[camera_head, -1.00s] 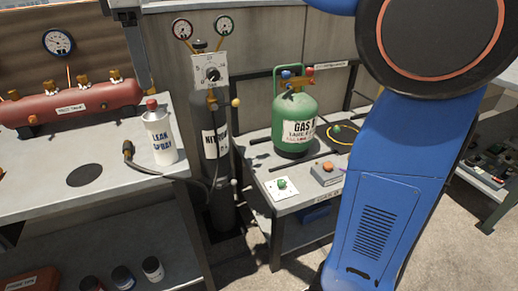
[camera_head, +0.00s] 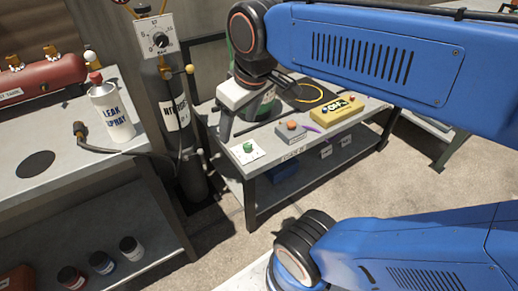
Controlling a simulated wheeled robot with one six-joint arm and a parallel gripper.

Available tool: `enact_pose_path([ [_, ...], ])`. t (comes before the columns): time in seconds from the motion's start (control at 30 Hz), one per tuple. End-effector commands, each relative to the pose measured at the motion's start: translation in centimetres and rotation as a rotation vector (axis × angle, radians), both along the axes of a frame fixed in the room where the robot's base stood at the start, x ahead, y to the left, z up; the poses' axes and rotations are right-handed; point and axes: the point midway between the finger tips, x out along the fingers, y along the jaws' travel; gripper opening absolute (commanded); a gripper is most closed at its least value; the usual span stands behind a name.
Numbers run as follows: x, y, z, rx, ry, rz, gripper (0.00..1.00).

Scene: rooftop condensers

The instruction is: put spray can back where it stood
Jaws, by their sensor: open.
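The spray can (camera_head: 111,114), white with a red cap and labelled "LEAK SPRAY", stands upright on the left bench (camera_head: 75,190). A dark round patch (camera_head: 36,164) lies on the bench top to the left of the can and nearer the front. My gripper (camera_head: 248,108) is open, over the right-hand bench in front of the green gas bottle, to the right of the can and well apart from it. My wrist and gripper partly cover the bottle. One dark finger shows clearly; the other is hard to make out.
A black hose nozzle (camera_head: 79,131) lies beside the can. A dark nitrogen cylinder (camera_head: 178,130) stands between the benches. The right-hand bench (camera_head: 225,172) holds a green-button plate (camera_head: 248,149), a grey box (camera_head: 291,132) and a yellow device (camera_head: 337,111). Several jars stand on the lower left shelf.

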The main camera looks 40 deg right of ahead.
Motion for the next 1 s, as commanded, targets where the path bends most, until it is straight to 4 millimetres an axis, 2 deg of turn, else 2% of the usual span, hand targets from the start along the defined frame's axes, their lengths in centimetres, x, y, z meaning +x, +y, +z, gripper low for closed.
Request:
enact_pose_path([
  [0.03,-1.2,-0.8,-1.6,0.013,-0.014,-0.057,0.63],
  [0.1,-2.4,-1.5,-3.4,0.030,-0.033,-0.127,0.63],
  [0.2,-3.6,-2.2,-5.4,0.051,-0.054,-0.203,0.63],
  [0.3,-4.3,-2.6,-6.6,0.063,-0.066,-0.244,0.63],
  [0.43,-4.6,-2.7,-7.1,0.068,-0.071,-0.263,0.63],
  [1.0,-4.6,-2.7,-7.0,0.067,-0.070,-0.260,0.63],
])
